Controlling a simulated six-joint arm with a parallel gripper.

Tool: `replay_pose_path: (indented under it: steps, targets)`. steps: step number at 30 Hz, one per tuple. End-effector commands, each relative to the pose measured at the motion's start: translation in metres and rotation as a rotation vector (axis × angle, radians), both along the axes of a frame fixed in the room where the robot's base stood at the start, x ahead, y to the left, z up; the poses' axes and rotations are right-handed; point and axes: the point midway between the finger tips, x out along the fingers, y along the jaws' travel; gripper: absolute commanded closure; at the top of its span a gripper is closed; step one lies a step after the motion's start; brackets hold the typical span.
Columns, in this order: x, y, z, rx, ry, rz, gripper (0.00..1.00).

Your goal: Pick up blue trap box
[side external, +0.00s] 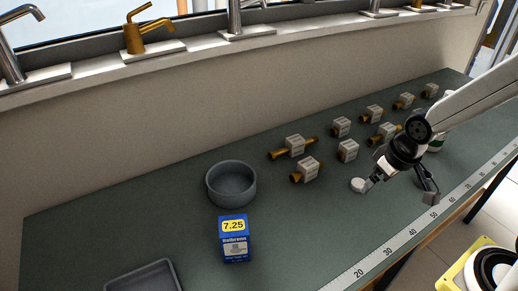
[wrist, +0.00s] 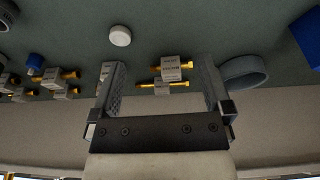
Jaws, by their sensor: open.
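The blue trap box (side external: 234,246) stands upright on the green bench mat, in front of the grey round bowl. It has a yellow "7.25" label on its upper part. In the wrist view a blue shape that looks like this box (wrist: 307,38) is cut off by the right edge. My gripper (side external: 402,184) is over the right part of the bench, well to the right of the box. In the wrist view its two fingers (wrist: 160,80) are wide apart, with no object held.
The grey bowl (side external: 230,184) is behind the box, and a grey tray (side external: 144,278) is at front left. Several white-labelled brass fittings (side external: 305,169) stand along the back. A white round piece (side external: 358,185) lies near my gripper. A ruler strip (side external: 405,236) runs along the front edge.

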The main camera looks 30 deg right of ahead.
Motion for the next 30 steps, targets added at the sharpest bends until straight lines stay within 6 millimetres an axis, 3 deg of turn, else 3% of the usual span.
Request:
replay_pose_path:
  steps: [8,14,22,30]
  targets:
    - [0.042,0.016,-0.009,-0.043,-0.156,0.162,0.00]
    - [0.080,0.050,-0.018,-0.032,-0.329,0.359,0.00]
    - [0.107,0.119,-0.028,0.087,-0.545,0.638,0.00]
    - [0.098,0.196,-0.036,0.318,-0.711,0.901,0.00]
